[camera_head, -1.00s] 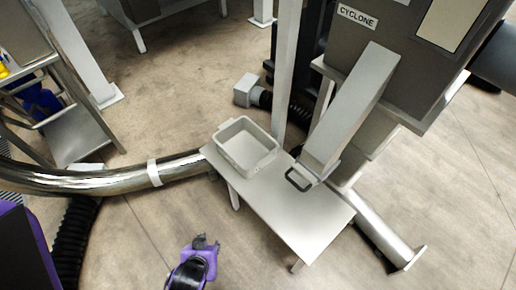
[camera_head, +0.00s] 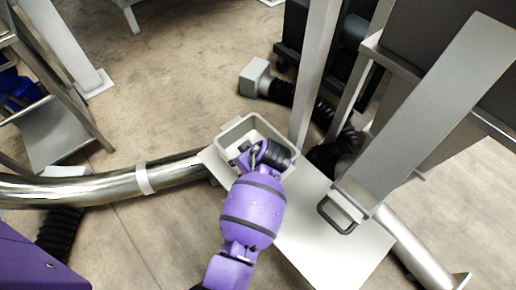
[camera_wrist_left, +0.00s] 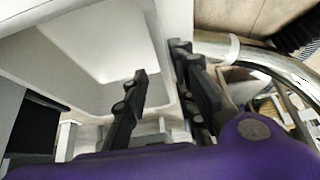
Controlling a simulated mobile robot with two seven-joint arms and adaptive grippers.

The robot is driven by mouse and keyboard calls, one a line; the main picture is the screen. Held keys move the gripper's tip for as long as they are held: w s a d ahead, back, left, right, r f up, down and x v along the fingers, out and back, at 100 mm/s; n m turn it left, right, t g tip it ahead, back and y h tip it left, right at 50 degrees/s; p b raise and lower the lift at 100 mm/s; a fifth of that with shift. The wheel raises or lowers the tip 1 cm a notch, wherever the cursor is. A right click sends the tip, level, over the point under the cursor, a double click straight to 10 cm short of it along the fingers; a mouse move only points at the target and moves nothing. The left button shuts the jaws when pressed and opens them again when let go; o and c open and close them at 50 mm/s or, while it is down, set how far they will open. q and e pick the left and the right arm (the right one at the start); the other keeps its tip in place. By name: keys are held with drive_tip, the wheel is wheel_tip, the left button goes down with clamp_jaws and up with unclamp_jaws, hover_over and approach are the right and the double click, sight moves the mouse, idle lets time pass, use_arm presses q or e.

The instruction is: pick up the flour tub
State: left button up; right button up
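The flour tub (camera_head: 233,133) is a pale grey open rectangular bin on the small white table (camera_head: 300,222). My left gripper (camera_head: 246,155) is at the near side of the tub and covers part of it in the head view. In the left wrist view the tub (camera_wrist_left: 95,45) fills the upper left. There the left gripper (camera_wrist_left: 160,62) is open, with one dark finger over the tub's inside and the other outside its wall. The wall stands between the fingers, and I cannot tell whether either touches it. My right gripper is not in view.
A shiny metal pipe (camera_head: 100,187) runs to the table's left edge. A grey post (camera_head: 318,70) rises behind the tub. A slanted grey chute (camera_head: 425,115) with a dark handle (camera_head: 338,215) stands over the table's right part. Open floor (camera_head: 185,75) lies behind the pipe.

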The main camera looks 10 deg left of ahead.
use_arm(q)
drive_tip(key=b+x, duration=0.1)
drive_tip(key=x, duration=0.2)
drive_tip(key=b+x, duration=0.1)
drive_tip(key=x, duration=0.3)
drive_tip(key=shift+w+a+f, duration=0.1)
drive_tip(key=shift+w+a, duration=0.05)
drive_tip(key=shift+a, duration=0.2)
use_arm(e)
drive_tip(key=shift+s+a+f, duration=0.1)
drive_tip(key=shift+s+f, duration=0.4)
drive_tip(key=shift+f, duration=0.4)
use_arm(q)
clamp_jaws()
drive_tip(key=shift+w, duration=0.1)
